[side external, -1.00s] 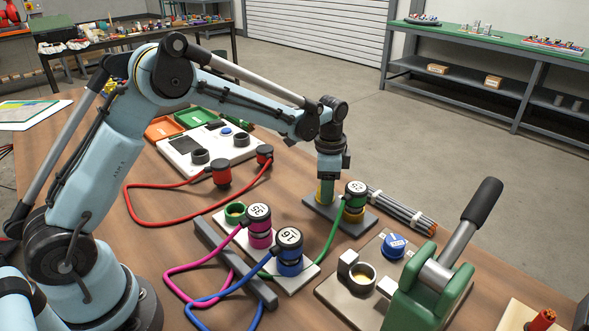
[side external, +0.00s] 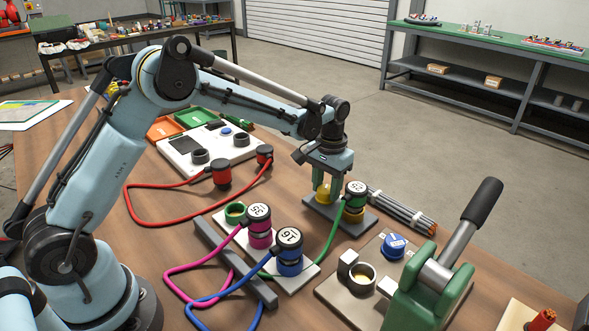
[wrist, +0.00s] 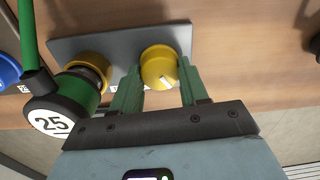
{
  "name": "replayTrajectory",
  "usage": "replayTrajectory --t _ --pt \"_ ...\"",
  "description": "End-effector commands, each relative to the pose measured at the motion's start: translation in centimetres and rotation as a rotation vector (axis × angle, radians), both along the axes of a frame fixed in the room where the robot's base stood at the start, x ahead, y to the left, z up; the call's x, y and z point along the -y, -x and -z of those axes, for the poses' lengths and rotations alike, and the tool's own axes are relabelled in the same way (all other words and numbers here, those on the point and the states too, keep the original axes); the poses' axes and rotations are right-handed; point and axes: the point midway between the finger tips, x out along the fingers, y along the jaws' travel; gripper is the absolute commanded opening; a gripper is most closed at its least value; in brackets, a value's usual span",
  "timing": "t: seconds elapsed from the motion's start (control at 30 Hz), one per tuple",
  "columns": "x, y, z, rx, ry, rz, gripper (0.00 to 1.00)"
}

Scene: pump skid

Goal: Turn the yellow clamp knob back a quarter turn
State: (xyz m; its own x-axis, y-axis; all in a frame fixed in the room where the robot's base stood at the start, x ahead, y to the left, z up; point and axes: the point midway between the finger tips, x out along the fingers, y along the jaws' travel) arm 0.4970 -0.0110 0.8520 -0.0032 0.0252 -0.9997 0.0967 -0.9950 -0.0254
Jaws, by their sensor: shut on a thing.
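The yellow clamp knob (wrist: 160,67) stands on a grey plate (wrist: 118,36), with a white mark on its face. My gripper (wrist: 160,82) is shut on the knob, with one green finger on each side of it in the wrist view. In the side view my gripper (side external: 326,190) points down at the plate (side external: 352,228), and its fingers partly hide the knob (side external: 322,196). Beside the knob, a green plug (wrist: 68,100) marked 25 sits in a yellow socket (wrist: 95,66).
A green cable runs from the plug close beside my gripper. Plugs with magenta (side external: 260,228) and blue (side external: 290,257) bands stand nearer the camera. A bundle of grey rods (side external: 402,210) lies right of the plate. A green lever press (side external: 430,290) stands at the front right.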

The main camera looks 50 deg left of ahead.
Motion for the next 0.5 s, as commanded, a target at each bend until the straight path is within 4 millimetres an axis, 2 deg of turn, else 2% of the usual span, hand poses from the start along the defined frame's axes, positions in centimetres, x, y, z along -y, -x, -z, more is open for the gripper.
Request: replayTrajectory --t 0.2,0.5 --pt "0.01 -0.12 0.01 0.004 0.000 -0.131 0.13" --pt "-0.02 -0.13 0.01 0.005 0.001 -0.220 0.13"
